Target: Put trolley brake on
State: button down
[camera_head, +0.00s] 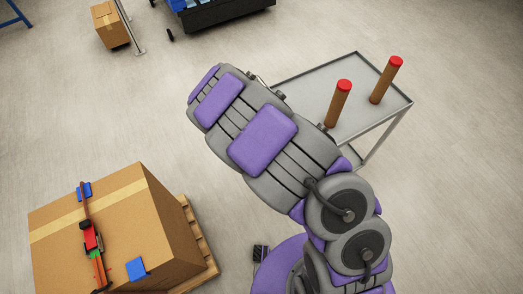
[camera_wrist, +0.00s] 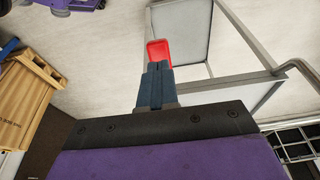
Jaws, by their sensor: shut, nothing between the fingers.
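The trolley has a grey flat top (camera_head: 355,80) with a metal frame, and stands behind my arm in the head view. In the wrist view its framed grey panel (camera_wrist: 186,22) and metal bars are close ahead. A small red part (camera_wrist: 158,49), possibly the brake pedal, shows just past my fingertips. My gripper (camera_wrist: 157,68) is shut and empty, pointing at this red part; I cannot tell whether they touch. In the head view my gripper is hidden behind the arm, as is the trolley's lower left side.
Two brown cylinders with red tops (camera_head: 339,102) (camera_head: 386,80) stand on the trolley. A large cardboard box (camera_head: 150,225) on a wooden pallet (camera_head: 202,240) is at lower left, with a red and blue tool on it. A small box (camera_head: 110,24) stands at the back. Open floor lies between.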

jog(key=shift+s+a+r, duration=0.9)
jog(key=shift+a+r, duration=1.75)
jog(key=shift+r, duration=1.95)
jog(key=s+d+r+n+g+b, duration=0.1)
jog(key=s+d+r+n, duration=0.1)
jog(key=s+d+r, duration=0.5)
jog(key=s+d+r+n+g, duration=0.1)
jog(key=s+d+r+n, duration=0.1)
jog(key=d+r, duration=0.5)
jog(key=s+d+r+n+y+b, duration=0.1)
jog(key=s+d+n, duration=0.2)
jog(key=s, duration=0.6)
jog(key=s+d+r+n+g+y+b, duration=0.1)
jog(key=s+d+n, duration=0.3)
jog(key=s, duration=0.5)
jog(key=shift+s+d+g, duration=0.3)
jog(key=shift+s+d, duration=0.1)
jog(key=shift+d, duration=0.5)
jog(key=shift+a, duration=0.1)
